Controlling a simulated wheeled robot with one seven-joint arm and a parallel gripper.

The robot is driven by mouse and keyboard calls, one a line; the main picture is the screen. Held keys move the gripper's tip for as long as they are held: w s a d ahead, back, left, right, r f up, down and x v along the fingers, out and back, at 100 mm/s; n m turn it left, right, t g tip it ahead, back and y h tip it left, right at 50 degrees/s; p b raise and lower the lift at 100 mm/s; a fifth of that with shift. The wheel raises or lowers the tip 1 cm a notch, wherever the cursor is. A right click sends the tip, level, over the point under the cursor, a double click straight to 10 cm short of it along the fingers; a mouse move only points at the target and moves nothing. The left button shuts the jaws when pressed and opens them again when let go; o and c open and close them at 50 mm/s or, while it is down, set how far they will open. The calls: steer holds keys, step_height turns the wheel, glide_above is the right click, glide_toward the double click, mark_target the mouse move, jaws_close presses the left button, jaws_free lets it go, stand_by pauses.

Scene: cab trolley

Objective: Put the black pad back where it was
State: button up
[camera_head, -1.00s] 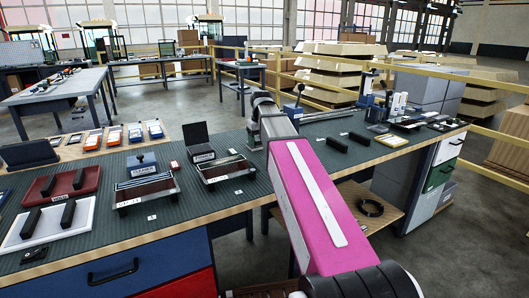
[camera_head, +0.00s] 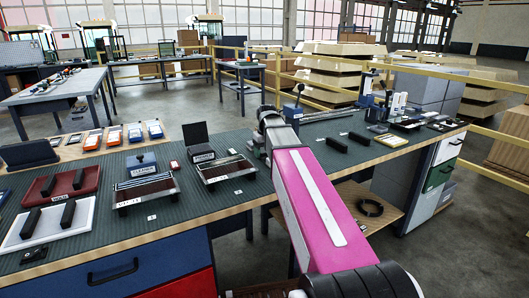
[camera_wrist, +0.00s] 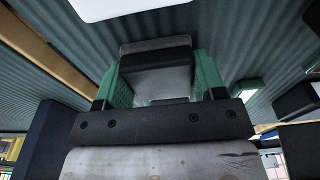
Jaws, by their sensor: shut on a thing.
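My gripper (camera_wrist: 162,78) has green fingers in the wrist view, shut on a black pad (camera_wrist: 155,48) between them. The pad shows a dark top edge and a greyer face. In the head view my gripper is largely hidden behind my pink arm, over the middle of the green ribbed mat (camera_head: 235,204). I cannot tell whether the held pad touches the mat.
Two open metal-framed boxes, a left one (camera_head: 146,191) and a right one (camera_head: 222,168), stand left of my arm. A blue block (camera_head: 142,163) and a black open case (camera_head: 195,140) stand behind them. In the wrist view, dark blocks (camera_wrist: 298,101) stand close at the right.

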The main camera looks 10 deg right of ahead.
steer(key=o, duration=1)
steer(key=shift+c, duration=0.2)
step_height(320, 180, up, 12)
steer(key=s, duration=0.1)
steer(key=shift+s+d, duration=0.2)
steer(key=shift+d, duration=0.05)
